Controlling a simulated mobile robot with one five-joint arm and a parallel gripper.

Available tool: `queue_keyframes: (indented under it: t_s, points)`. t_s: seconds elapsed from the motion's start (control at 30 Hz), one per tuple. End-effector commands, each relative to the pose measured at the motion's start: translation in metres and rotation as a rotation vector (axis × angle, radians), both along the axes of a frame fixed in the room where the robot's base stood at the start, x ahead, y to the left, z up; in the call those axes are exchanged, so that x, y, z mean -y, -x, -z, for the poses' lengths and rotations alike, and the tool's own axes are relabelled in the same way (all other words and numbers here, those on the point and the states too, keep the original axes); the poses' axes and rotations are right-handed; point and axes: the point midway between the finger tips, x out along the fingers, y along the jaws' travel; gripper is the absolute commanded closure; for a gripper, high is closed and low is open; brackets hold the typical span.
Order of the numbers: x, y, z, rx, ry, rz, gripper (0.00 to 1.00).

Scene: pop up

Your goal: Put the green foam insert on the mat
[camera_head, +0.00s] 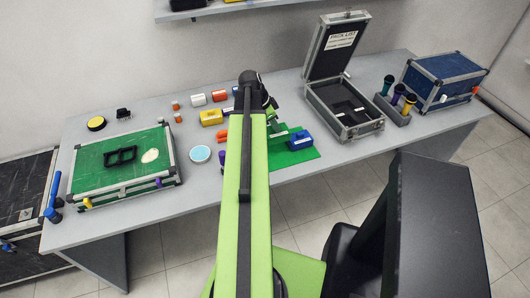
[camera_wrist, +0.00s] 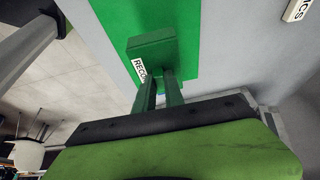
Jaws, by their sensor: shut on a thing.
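The green foam insert (camera_wrist: 150,46) is a dark green block with a white label in the wrist view. My gripper (camera_wrist: 160,82) is shut on it, with a finger on each side of its near end. The brighter green mat (camera_wrist: 185,25) lies under and behind the block in that view. I cannot tell whether the block touches it. In the head view the mat (camera_head: 305,157) lies near the table's front edge, right of my arm, which hides part of it. My gripper is mostly hidden there behind my arm.
A blue object (camera_head: 300,140) sits on the mat. An open case (camera_head: 345,118) stands right of it, with a holder of bottles (camera_head: 394,108) and a blue case (camera_head: 443,82) further right. A green-topped case (camera_head: 120,165) and several small items, including a yellow block (camera_head: 211,117), are left.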

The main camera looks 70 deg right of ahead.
Motion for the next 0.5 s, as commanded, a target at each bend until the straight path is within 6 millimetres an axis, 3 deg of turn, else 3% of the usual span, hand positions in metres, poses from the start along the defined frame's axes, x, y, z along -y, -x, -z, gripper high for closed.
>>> queue_keyframes:
  t_s: [0.03, 0.2, 0.5]
  points:
    - [-0.01, -0.011, 0.018, -0.001, -0.001, -0.005, 1.0]
    - [-0.031, -0.038, 0.035, 0.0, -0.001, -0.002, 1.0]
    - [-0.037, -0.047, 0.041, 0.0, 0.0, 0.002, 1.0]
